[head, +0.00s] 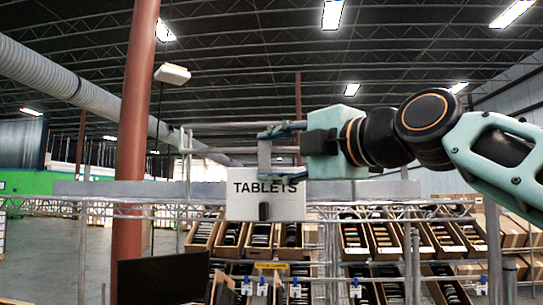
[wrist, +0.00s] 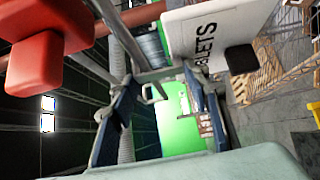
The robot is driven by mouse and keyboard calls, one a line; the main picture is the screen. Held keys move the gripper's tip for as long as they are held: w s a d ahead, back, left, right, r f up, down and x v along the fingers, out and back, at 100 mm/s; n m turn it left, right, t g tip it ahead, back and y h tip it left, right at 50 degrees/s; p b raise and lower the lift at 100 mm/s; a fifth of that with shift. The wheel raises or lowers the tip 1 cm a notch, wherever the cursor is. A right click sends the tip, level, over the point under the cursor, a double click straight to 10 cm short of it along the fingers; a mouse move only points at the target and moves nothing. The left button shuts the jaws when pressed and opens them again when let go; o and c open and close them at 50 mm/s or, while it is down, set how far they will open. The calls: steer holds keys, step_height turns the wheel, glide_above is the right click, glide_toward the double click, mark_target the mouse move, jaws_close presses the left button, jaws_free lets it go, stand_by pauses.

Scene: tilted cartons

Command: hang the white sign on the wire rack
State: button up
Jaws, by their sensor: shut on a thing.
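The white sign (head: 265,206), lettered "TABLETS", hangs upright below my gripper (head: 267,142) in the head view. My gripper is shut on the sign's grey hanger piece, above the board. In the wrist view the sign (wrist: 210,25) is at the top, right of my gripper (wrist: 160,76), with a black block on its face. The wire rack (head: 410,209) spans the middle of the head view, and its rail runs behind the sign. Whether the hanger touches the rack cannot be told.
Tilted cartons (head: 352,240) with dark contents fill the shelves below. A red-brown column (head: 134,130) stands left of the sign. A dark panel (head: 163,279) is at lower left. A red blocky thing (wrist: 40,75) shows at left in the wrist view.

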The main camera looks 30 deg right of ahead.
steer(key=o, duration=1.7)
steer(key=s+d, duration=0.2)
steer(key=s, duration=1)
steer(key=w+a+f+m+g+h+p, duration=0.1)
steer(key=w+a+f+m+g, duration=0.25)
steer(key=a+f, duration=0.45)
steer(key=w+a+f+m+g+p, duration=0.15)
steer(key=a+f+m, duration=0.3)
steer(key=f, duration=0.65)
steer(key=s+f+m+g, duration=0.1)
steer(key=f+m, duration=0.3)
steer(key=f, duration=0.5)
steer(key=s+a+f+m+g+h, duration=0.1)
steer(key=s+f+m+g, duration=0.1)
steer(key=f, duration=0.7)
steer(key=s+a+f+m+g+h, duration=0.1)
steer(key=f+m+g, duration=0.3)
steer(key=f, duration=0.5)
steer(key=shift+s+f+m+p, duration=0.1)
steer(key=shift+s+m+p, duration=0.25)
steer(key=shift+s+m, duration=0.55)
